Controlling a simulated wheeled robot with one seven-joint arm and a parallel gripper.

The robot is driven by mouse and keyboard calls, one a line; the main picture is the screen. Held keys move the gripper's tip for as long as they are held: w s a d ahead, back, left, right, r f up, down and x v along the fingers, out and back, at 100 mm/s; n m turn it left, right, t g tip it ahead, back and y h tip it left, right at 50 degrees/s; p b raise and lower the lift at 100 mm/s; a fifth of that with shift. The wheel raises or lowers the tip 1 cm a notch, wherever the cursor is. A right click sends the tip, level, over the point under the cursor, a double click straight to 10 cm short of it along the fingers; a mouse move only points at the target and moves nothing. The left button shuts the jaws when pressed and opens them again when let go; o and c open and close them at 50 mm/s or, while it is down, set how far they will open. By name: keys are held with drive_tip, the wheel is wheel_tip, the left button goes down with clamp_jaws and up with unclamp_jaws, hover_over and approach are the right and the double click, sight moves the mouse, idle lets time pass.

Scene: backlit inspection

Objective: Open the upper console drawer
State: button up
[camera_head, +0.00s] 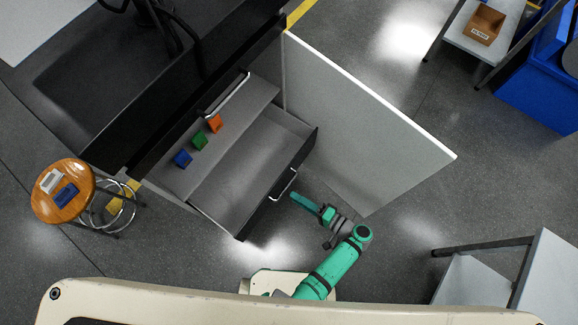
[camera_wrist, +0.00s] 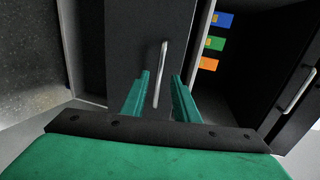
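A drawer (camera_head: 240,172) of the dark console (camera_head: 152,150) stands pulled well out in the head view, its inside bare. Its dark front carries a silver bar handle (camera_head: 284,186). A second bar handle (camera_head: 228,94) is farther back on the console and looks higher; it shows at the right of the wrist view (camera_wrist: 297,90). My gripper (camera_head: 293,197) is just in front of the pulled-out drawer's handle. In the wrist view my green fingers (camera_wrist: 160,85) are apart, with this handle (camera_wrist: 163,65) between them and gaps on both sides. Contact is not visible.
Blue (camera_head: 183,158), green (camera_head: 200,140) and orange (camera_head: 215,123) blocks or tags sit on a grey strip behind the open drawer. A tall grey panel (camera_head: 360,125) stands to its right. A round wooden stool (camera_head: 66,207) is at left.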

drive_tip(key=shift+v, duration=1.85)
drive_tip(key=s+a+f+g+h, duration=0.2)
drive_tip(key=s+a+f+h, duration=0.1)
drive_tip(key=s+f+h, duration=0.4)
drive_tip(key=s+d+h, duration=0.2)
drive_tip(key=s+h, duration=0.2)
drive_tip(key=s, duration=0.2)
drive_tip(key=a+r+n+t, duration=0.1)
drive_tip(key=r+n+t, duration=0.1)
drive_tip(key=r, duration=1)
drive_tip(key=a+r+n+t+h, duration=0.1)
drive_tip(key=r+t, duration=0.3)
drive_tip(key=r, duration=0.8)
drive_tip(key=a+r+n+t+h, duration=0.1)
drive_tip(key=a+r+n+t, duration=0.1)
drive_tip(key=r, duration=0.9)
drive_tip(key=shift+s+r+n+t, duration=0.3)
drive_tip(key=shift+r+n+t, duration=0.1)
drive_tip(key=shift+n+t, duration=0.25)
drive_tip(key=shift+d+h, duration=0.15)
drive_tip(key=shift+h, duration=0.15)
